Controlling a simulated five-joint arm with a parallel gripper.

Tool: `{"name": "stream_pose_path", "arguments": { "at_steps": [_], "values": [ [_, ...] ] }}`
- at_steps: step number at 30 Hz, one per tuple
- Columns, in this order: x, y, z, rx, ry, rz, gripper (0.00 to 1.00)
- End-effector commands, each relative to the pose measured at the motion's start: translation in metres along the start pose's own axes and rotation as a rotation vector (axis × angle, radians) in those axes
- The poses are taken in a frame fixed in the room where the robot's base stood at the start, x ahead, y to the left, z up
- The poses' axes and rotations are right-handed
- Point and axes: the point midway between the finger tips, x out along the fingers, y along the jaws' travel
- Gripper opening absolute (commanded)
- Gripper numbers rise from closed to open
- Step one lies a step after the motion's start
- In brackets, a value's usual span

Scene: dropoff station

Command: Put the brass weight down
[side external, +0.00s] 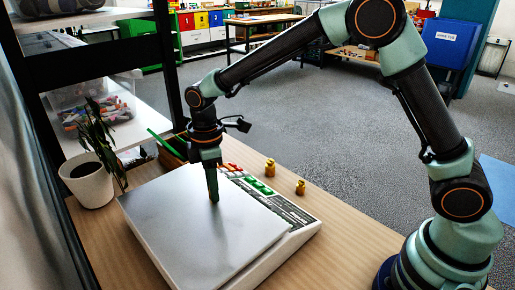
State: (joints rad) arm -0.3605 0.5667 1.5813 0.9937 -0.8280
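Two small brass weights stand upright on the wooden table behind the scale, one further back (270,167) and one nearer to the right (300,187). Both are apart from my gripper. My gripper (213,198) points straight down over the metal pan (190,245) of a white bench scale. Its tips are at or just above the pan; I cannot tell whether they touch. The fingers line up as one in this view, so their opening is hidden. No weight shows between them or on the pan.
The scale's panel with green and red buttons (258,186) faces the weights. A potted plant (90,183) stands left of the scale, by a dark shelf post (167,70). A green stick-like thing (165,143) lies behind the scale. Table around the weights is clear.

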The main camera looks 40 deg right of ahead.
Motion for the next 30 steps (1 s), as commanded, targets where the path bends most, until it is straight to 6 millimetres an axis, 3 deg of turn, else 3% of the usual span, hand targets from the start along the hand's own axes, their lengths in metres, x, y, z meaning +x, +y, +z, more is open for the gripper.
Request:
{"name": "stream_pose_path", "arguments": {
  "at_steps": [14,30],
  "values": [
    [-0.007,0.000,0.000,0.000,0.002,0.002,0.54],
    [-0.104,0.000,0.000,0.000,0.003,0.003,0.54]
  ]
}}
